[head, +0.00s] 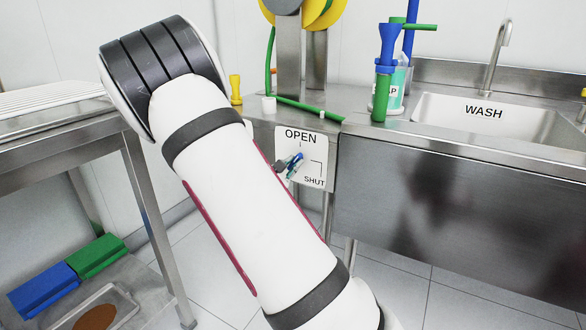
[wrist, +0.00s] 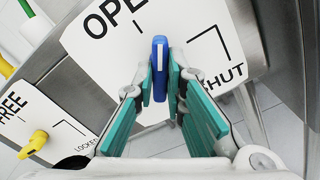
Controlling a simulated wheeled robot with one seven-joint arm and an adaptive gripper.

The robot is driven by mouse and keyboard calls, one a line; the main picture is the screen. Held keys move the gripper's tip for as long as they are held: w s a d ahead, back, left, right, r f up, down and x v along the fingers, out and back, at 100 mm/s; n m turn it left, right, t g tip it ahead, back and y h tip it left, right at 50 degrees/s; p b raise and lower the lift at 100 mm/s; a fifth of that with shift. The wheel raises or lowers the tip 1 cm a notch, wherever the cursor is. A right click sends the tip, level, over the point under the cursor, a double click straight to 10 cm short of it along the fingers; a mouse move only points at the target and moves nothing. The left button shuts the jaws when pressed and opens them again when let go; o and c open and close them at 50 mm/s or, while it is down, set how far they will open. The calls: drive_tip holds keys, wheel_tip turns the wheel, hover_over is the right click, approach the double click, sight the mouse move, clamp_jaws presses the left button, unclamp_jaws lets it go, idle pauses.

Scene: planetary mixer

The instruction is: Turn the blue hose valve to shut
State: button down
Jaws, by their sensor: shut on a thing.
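The blue hose valve handle (wrist: 160,55) stands out from a white plate (wrist: 95,55) marked OPEN and SHUT. My gripper (wrist: 160,80) is shut on the handle, with a teal pad on each side of it. In the head view, the handle (head: 298,158) is small, below the word OPEN and left of the SHUT mark. It looks tilted between the two marks, but its exact angle is hard to tell. My gripper (head: 291,169) is partly hidden there behind my white arm.
In the wrist view, a yellow knob (wrist: 34,145) sits on a plate marked FREE, left of my gripper. A steel wash sink (head: 430,112) stands right of the valve. A steel table (head: 70,145) stands at left. A green hose (head: 310,109) runs above the plate.

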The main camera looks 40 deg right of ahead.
drive_tip(key=shift+f+m+b, duration=0.1)
drive_tip(key=shift+m+b, duration=0.6)
drive_tip(key=shift+b, duration=0.15)
drive_tip(key=shift+m, duration=0.6)
drive_tip(key=shift+m, duration=2.3)
drive_tip(key=m, duration=0.4)
drive_tip(key=c, duration=1.5)
unclamp_jaws()
drive_tip(key=shift+a, duration=0.15)
